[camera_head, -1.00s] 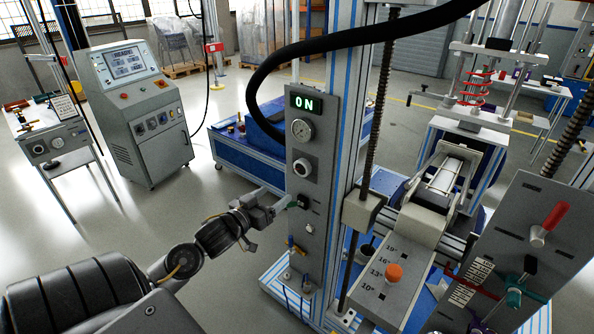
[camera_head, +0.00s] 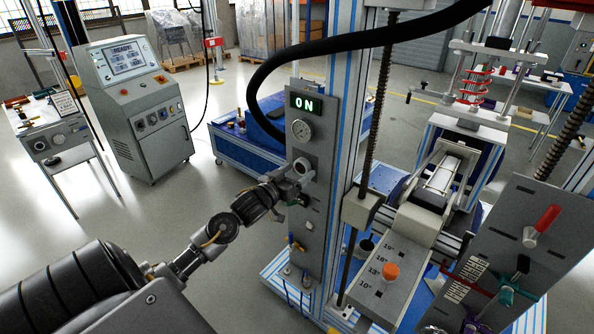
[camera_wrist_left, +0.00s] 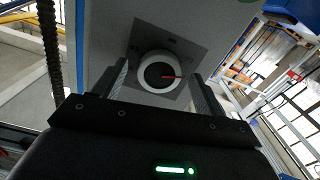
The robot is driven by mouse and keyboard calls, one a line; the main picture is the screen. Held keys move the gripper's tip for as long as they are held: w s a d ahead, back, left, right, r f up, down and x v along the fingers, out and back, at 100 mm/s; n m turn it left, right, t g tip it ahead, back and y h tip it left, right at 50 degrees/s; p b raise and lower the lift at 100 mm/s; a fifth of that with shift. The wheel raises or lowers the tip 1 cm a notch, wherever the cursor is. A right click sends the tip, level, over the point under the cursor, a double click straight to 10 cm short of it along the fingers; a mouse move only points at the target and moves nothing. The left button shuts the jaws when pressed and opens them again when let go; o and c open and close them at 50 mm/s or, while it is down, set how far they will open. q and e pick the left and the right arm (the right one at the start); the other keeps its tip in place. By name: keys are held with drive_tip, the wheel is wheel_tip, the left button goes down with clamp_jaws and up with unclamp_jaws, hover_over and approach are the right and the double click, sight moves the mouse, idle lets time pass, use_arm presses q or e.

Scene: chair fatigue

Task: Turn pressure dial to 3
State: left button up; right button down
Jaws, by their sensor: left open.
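The pressure dial (camera_head: 303,168) is a round knob with a pale ring on the grey control panel (camera_head: 318,215), below a pressure gauge (camera_head: 301,130) and a lit ON display (camera_head: 306,103). In the left wrist view the dial (camera_wrist_left: 158,72) shows a white ring, a dark centre and a red pointer aimed right. The numbers around it are too small to read. My left gripper (camera_head: 297,177) is open in front of the dial. In the wrist view its fingers (camera_wrist_left: 160,84) stand on either side of the dial; I cannot tell whether they touch it. My right gripper is not in view.
A green-and-black switch (camera_head: 302,200) is just below my left gripper. A thick black hose (camera_head: 270,70) arcs past the panel top. A slanted plate with an orange knob (camera_head: 390,271) stands right of the panel. Open floor (camera_head: 190,215) lies left of it.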

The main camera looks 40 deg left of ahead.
use_arm(q)
drive_tip(key=shift+w, duration=0.25)
drive_tip(key=c, duration=1)
